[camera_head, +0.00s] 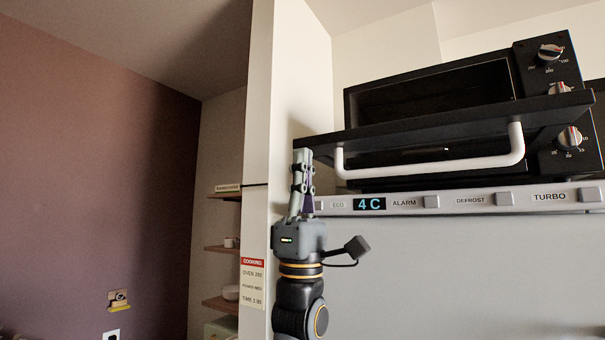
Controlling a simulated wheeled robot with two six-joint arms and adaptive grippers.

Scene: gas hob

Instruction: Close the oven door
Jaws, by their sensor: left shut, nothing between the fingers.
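The black oven (430,97) sits on top of a grey fridge-like unit at the right. Its door (455,122) is open and juts out towards me, roughly level, with a white bar handle (430,165) hanging along its front edge. Dial knobs (550,52) line the oven's right side. My left gripper (302,158) points up, shut and empty, by the left front corner of the door, just left of the handle's left end. I cannot tell whether it touches the door. My right gripper is not in view.
The grey unit (450,270) below has a control strip (405,203) reading 4 C. A white wall panel (262,120) stands close left of my left arm, with a cooking note (252,283). Shelves (222,250) stand further left, beside a purple wall (95,170).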

